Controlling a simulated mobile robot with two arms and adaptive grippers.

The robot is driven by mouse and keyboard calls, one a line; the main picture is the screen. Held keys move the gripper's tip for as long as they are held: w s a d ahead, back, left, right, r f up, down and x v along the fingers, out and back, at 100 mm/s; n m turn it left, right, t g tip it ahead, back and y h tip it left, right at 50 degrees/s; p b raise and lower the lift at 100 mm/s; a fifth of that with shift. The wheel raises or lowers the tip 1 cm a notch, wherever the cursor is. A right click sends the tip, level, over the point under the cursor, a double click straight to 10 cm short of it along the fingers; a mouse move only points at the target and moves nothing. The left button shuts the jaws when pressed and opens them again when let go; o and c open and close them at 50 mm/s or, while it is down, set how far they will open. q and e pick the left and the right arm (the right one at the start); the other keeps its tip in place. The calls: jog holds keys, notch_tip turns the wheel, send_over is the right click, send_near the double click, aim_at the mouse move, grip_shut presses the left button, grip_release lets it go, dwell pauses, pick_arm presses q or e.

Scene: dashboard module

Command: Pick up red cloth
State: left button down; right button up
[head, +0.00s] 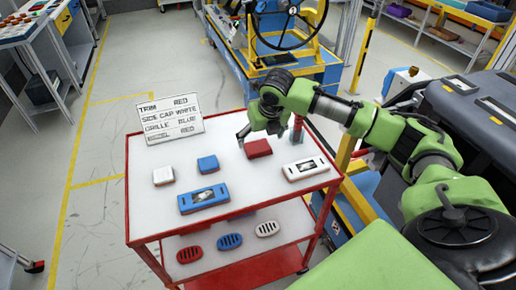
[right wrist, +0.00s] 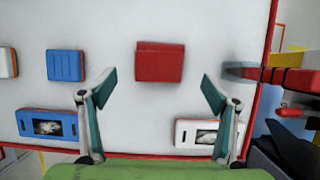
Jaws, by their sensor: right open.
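The red cloth (head: 258,148), a folded dark red block, lies on the white top of the red cart (head: 150,225). In the right wrist view the cloth (right wrist: 160,62) is flat on the surface, ahead of and between the spread fingertips. My right gripper (head: 263,133) is over the far part of the cart top, close behind the cloth in the head view. In the right wrist view the right gripper (right wrist: 160,92) is open, with nothing between its fingers. The right arm hides part of the cart's far right. My left gripper is not in view.
A blue pad (head: 208,164), a white pad (head: 163,176), a blue panel (head: 203,198) and a white panel (head: 306,168) lie around the cloth. A text sign (head: 172,122) stands at the back left. Oval grilles (head: 229,241) lie on the lower shelf.

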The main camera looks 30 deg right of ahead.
aim_at(258, 147)
jog(key=p+x, duration=0.1)
jog(key=x, duration=0.4)
jog(key=shift+f, duration=0.2)
jog(key=shift+s, duration=0.1)
jog(key=c, duration=1.1)
